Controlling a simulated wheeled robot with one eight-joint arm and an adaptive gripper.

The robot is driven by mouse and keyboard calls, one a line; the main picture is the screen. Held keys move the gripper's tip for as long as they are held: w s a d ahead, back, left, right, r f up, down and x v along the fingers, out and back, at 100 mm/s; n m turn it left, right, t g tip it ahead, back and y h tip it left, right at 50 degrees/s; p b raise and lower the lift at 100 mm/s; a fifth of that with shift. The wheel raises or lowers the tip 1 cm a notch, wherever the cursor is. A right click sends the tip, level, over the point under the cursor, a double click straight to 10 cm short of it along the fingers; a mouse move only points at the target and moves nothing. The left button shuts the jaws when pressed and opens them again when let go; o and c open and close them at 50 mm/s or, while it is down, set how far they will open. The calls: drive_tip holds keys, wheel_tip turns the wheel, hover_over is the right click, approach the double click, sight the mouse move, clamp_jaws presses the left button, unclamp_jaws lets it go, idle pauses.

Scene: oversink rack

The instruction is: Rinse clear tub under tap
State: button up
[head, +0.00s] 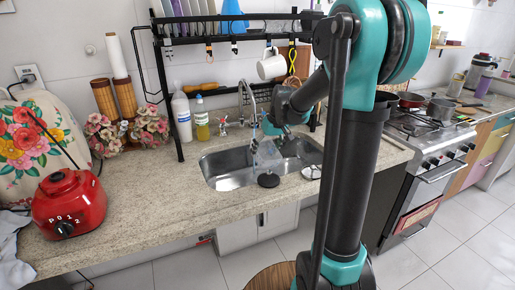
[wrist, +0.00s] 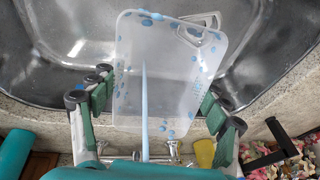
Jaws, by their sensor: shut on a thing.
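The clear tub (wrist: 160,75) shows in the wrist view as a see-through box with blue spots on its walls and rim. A pale blue water stream (wrist: 145,100) runs across the tub's middle in this view. In the head view the tub (head: 269,155) is small and faint over the steel sink (head: 222,183), under the tap (head: 246,92). My arm partly hides the gripper there. I cannot tell how much water is in the tub.
A black rack (head: 172,100) stands over the sink, with a white mug (head: 271,66) hanging from it. A white bottle (head: 181,117) and a yellow-green bottle (head: 201,119) stand left of the tap. A red appliance (head: 68,203) is at far left. The counter between is clear.

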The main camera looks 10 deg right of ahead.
drive_tip(key=shift+r, duration=0.1)
wheel_tip(320, 180, up, 7)
drive_tip(key=s, duration=0.2)
drive_tip(key=shift+s+d, duration=0.4)
drive_tip(key=shift+d, duration=0.05)
idle(0.5)
